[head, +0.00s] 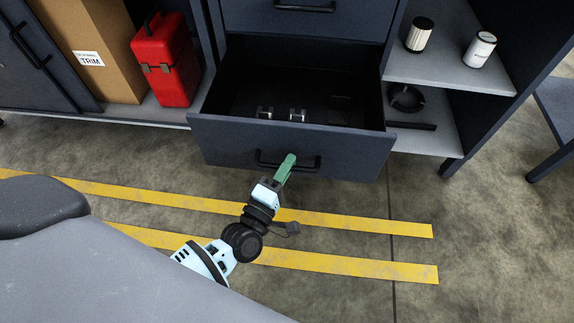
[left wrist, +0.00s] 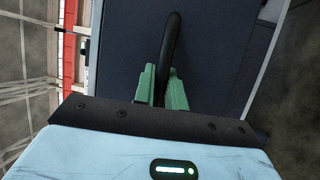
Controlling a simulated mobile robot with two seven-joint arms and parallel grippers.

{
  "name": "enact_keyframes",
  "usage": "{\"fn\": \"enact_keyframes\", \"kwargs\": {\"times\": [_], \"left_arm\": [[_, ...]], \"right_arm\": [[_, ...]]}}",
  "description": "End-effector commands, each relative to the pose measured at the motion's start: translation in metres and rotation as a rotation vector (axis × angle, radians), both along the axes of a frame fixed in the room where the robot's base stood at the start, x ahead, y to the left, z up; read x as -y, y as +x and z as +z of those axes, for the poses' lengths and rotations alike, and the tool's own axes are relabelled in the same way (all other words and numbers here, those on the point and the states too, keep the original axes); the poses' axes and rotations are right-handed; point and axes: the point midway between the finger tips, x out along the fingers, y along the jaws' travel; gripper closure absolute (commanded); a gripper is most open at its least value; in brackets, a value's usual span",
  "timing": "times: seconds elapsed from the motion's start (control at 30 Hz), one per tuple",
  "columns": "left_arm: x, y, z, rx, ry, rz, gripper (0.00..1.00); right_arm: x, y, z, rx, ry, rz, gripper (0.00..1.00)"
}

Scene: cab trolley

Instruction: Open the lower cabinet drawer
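The lower cabinet drawer (head: 225,142) is pulled out well in front of the cabinet, and its dark inside shows. Its black bar handle (head: 309,168) runs across the drawer front. My left gripper (head: 289,159) reaches this handle from the front with its green fingers. In the left wrist view, the handle (left wrist: 172,35) runs down between the two green fingers of my left gripper (left wrist: 163,80), which are close together around it. Small metal parts (head: 281,114) lie inside the drawer. My right gripper is not in view.
An upper drawer (head: 300,22) above is shut. A red canister (head: 165,62) and a cardboard box (head: 92,45) stand on the left. Shelves on the right hold two small cylinders (head: 420,34) and a black ring-shaped part (head: 406,98). The floor with yellow stripes (head: 350,225) before the drawer is clear.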

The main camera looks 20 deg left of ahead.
Motion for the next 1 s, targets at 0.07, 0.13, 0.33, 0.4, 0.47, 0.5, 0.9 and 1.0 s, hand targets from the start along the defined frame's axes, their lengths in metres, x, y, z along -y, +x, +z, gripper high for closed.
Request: {"fn": "enact_keyframes", "kwargs": {"times": [0.07,0.13,0.33,0.4,0.47,0.5,0.9,1.0], "left_arm": [[0.0,0.0,0.0,0.0,0.0,0.0,1.0],[0.0,0.0,0.0,-0.001,0.0,0.0,1.0],[-0.003,0.011,-0.001,0.001,0.001,0.0,1.0],[-0.007,0.025,-0.001,0.002,0.002,0.001,1.0],[-0.01,0.037,-0.002,0.001,0.002,0.0,1.0],[-0.012,0.044,-0.002,0.001,0.001,0.0,1.0],[-0.019,0.067,0.0,-0.001,-0.002,0.0,1.0],[-0.019,0.067,0.0,0.0,-0.002,0.0,1.0]], "right_arm": [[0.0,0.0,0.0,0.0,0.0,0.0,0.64],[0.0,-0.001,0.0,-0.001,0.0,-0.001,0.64],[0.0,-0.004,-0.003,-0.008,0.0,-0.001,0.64],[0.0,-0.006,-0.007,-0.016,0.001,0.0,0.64],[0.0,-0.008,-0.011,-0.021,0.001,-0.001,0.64],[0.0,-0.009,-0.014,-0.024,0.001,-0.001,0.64],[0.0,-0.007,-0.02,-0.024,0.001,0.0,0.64],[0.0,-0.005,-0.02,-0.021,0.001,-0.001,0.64]]}}
